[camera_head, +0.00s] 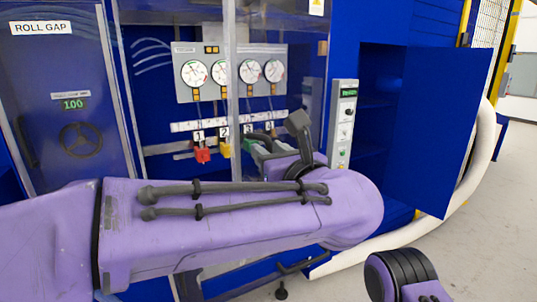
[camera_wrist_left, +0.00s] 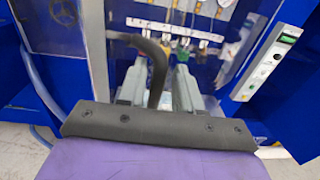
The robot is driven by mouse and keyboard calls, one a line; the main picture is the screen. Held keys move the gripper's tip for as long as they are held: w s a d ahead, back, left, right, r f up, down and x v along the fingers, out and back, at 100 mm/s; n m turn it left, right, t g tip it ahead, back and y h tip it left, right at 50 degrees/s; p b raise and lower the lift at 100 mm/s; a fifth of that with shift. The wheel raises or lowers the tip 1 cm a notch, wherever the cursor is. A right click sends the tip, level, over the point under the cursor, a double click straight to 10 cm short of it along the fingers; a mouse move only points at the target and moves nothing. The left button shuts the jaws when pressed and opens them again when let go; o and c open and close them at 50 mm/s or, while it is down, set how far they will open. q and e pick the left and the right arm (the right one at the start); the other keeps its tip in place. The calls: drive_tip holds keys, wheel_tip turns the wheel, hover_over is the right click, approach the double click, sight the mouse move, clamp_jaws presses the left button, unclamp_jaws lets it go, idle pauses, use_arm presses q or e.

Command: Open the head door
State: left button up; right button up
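A clear door (camera_head: 236,60) with a metal edge covers the gauge compartment of the blue machine. A dark curved handle (camera_head: 259,137) shows beside my left gripper (camera_head: 262,152), which is partly hidden behind my purple left arm. In the left wrist view, my left gripper (camera_wrist_left: 158,85) has its two grey fingers apart, and the dark curved handle (camera_wrist_left: 156,62) lies between or just above them; I cannot tell whether they touch it. No label reading head door is visible. My right arm shows only at the lower right, with its gripper out of view.
A blue cabinet door (camera_head: 446,130) stands wide open at the right. A control strip (camera_head: 344,125) is beside the gauge compartment. Gauges (camera_head: 220,72) and coloured valves (camera_head: 203,155) sit inside. The roll gap panel (camera_head: 75,120) is at left. Floor is free at far right.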

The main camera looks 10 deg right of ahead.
use_arm(q)
drive_tip(key=shift+f, duration=0.1)
drive_tip(key=b+v, duration=0.4)
drive_tip(key=v, duration=0.6)
drive_tip(key=shift+s, duration=0.25)
drive_tip(key=shift+d, duration=0.1)
